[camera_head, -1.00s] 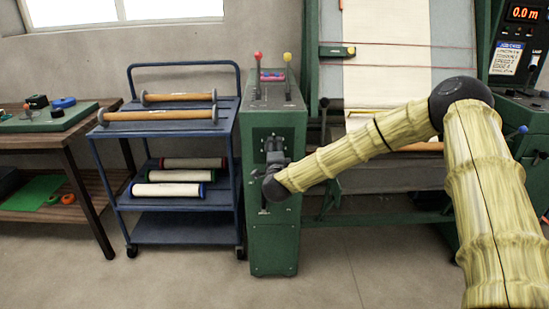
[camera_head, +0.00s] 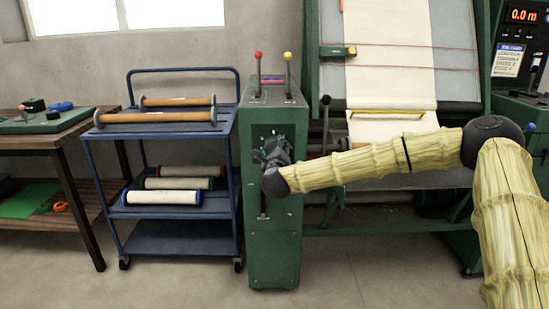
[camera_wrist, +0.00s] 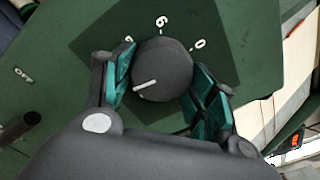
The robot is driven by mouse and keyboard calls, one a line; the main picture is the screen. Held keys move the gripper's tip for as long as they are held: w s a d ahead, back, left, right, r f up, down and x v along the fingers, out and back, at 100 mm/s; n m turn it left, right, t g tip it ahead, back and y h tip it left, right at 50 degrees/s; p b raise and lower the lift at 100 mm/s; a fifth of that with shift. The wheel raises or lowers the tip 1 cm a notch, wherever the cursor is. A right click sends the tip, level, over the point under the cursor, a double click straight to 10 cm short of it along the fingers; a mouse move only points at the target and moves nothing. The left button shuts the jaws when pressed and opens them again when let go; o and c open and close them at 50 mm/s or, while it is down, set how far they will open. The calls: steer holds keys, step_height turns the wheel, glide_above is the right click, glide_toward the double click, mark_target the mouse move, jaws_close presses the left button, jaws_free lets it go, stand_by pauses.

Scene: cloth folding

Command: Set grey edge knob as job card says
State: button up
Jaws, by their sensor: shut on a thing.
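The grey knob (camera_wrist: 163,73) is round, with a white pointer line that points to the lower left in the wrist view. My gripper (camera_wrist: 162,82) is shut on the knob, with a teal pad at each side. In the head view my gripper (camera_head: 272,163) is at the front of the green cabinet (camera_head: 272,240) and hides the knob. The job card (camera_head: 508,60) hangs at the upper right; its writing is too small to read.
Red and yellow levers (camera_head: 287,70) stand on the cabinet top. A blue trolley (camera_head: 180,240) with several rollers is to its left, and a workbench (camera_head: 62,140) is further left. The machine with cream cloth (camera_head: 392,90) is on the right. The floor in front is clear.

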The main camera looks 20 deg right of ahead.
steer(key=shift+f+m+b, duration=0.15)
steer(key=shift+m+b, duration=0.7)
steer(key=shift+m, duration=0.25)
steer(key=o, duration=1)
steer(key=v, duration=1.2)
